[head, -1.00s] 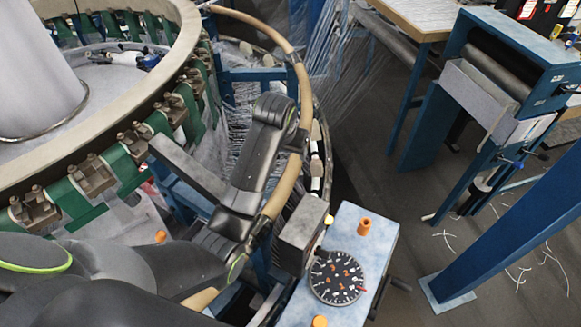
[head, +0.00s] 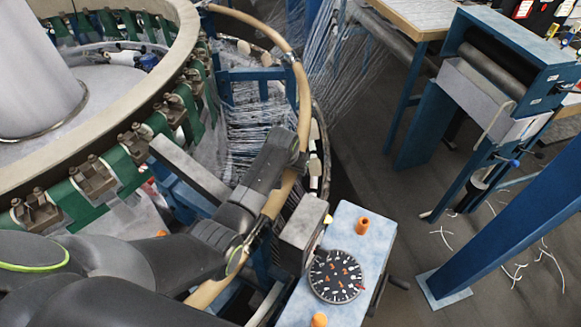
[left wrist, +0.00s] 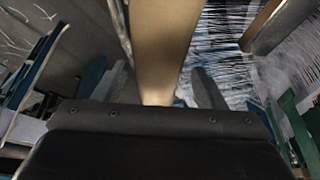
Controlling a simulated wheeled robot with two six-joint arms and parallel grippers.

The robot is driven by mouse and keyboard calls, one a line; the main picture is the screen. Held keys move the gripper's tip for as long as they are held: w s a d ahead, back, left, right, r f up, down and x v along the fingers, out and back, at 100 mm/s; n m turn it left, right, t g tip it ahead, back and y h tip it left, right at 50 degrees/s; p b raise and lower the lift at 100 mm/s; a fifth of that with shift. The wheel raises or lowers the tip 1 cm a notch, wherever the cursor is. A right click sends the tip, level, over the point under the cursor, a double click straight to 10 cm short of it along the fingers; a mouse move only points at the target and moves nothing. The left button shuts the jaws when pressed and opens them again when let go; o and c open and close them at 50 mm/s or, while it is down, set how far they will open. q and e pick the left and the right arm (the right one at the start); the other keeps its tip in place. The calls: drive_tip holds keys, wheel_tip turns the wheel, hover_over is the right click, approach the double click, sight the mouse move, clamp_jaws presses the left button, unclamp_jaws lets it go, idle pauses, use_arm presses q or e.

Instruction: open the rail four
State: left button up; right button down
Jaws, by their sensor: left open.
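The tan curved rail (head: 304,95) runs around the outer side of the circular loom, and my left arm covers part of it. In the left wrist view, a tan length of rail (left wrist: 162,45) runs down the middle toward my left gripper (left wrist: 157,90). The grey fingers stand apart, one on each side of this rail. I cannot tell whether they touch it. In the head view my left arm reaches in from the left across the rail, and its fingertips are hidden. My right gripper is not in view.
A grey beam (head: 188,166) passes behind my arm. A pale blue control box with a black dial (head: 336,276) and orange buttons stands close on the right. A blue post (head: 510,225) and a blue roller stand (head: 520,60) are further right. Dark floor lies between.

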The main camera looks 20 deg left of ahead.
use_arm(q)
drive_tip(key=shift+w+f, duration=0.15)
drive_tip(key=shift+f, duration=0.2)
drive_tip(key=c, duration=1.4)
drive_tip(key=shift+g+h, duration=0.4)
drive_tip(key=shift+g, duration=0.3)
drive_tip(key=r+p, duration=0.2)
drive_tip(key=r, duration=0.1)
drive_tip(key=r+p, duration=0.2)
drive_tip(key=r, duration=0.1)
drive_tip(key=w+r+p, duration=0.1)
drive_tip(key=r+p, duration=0.1)
drive_tip(key=r, duration=0.1)
drive_tip(key=shift+a+r+p, duration=0.3)
drive_tip(key=shift+a+r, duration=0.05)
drive_tip(key=shift+r, duration=0.05)
drive_tip(key=w+a+r+g, duration=0.1)
drive_tip(key=w+r, duration=0.1)
drive_tip(key=r, duration=0.4)
drive_tip(key=w+a+r+g+h, duration=0.1)
drive_tip(key=r, duration=0.5)
drive_tip(key=w+a+r+g+h+b, duration=0.1)
drive_tip(key=w+r, duration=0.1)
drive_tip(key=r, duration=0.4)
drive_tip(key=shift+w+a+r+n, duration=0.25)
drive_tip(key=shift+w+r+n, duration=0.05)
drive_tip(key=shift+r, duration=0.1)
drive_tip(key=o, duration=1.4)
drive_tip(key=shift+f, duration=0.1)
